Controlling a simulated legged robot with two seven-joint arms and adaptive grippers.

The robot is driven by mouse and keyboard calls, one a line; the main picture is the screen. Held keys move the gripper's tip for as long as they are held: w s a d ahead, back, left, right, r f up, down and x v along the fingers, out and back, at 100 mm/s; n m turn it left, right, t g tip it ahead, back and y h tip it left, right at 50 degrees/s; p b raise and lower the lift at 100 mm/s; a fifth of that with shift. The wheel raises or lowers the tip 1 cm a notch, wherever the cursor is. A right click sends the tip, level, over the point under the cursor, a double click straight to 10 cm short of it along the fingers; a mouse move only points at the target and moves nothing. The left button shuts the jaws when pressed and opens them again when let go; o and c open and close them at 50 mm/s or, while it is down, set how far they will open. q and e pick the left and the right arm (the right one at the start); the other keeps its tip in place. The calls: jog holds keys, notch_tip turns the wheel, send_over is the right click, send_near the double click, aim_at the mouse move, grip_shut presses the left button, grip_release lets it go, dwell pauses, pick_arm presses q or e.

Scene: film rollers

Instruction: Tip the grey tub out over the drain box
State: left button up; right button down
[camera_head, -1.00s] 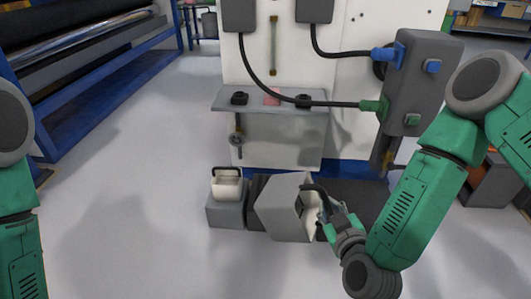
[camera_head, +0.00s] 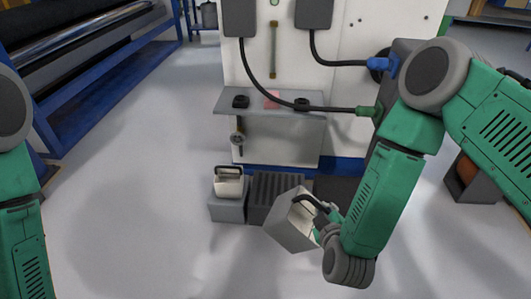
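The grey tub (camera_head: 287,233) hangs tilted near the bottom middle, its pale inside showing towards the right and its dark handle on the upper right side. My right gripper (camera_head: 325,212) is at that handle and appears shut on it; the fingertips are partly hidden and small. A dark ribbed box (camera_head: 263,190), which looks like the drain box, stands on the floor at the foot of the white machine. The tub covers its lower right part in the picture. I see no contents in the tub. My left arm is at the left edge, and its gripper is out of view.
A white container with a dark handle (camera_head: 229,184) sits on a grey block (camera_head: 229,209) left of the ribbed box. A metal shelf (camera_head: 280,103) juts from the machine (camera_head: 350,90) above. Cables hang there. The floor at left is open.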

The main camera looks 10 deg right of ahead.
jog(key=shift+r+n+g+h+p, duration=0.4)
jog(key=shift+n+g+h+p, duration=0.15)
jog(key=shift+p, duration=0.75)
jog(key=n+g+h+p, duration=0.1)
jog(key=p, duration=0.1)
jog(key=shift+r+n+p, duration=0.2)
jog(key=shift+n+p, duration=0.15)
jog(key=shift+a+n+g+h+p, duration=0.1)
jog(key=shift+n+g+h+p, duration=0.4)
jog(key=shift+h, duration=0.15)
jog(key=shift+f, duration=0.1)
jog(key=shift+w, duration=0.1)
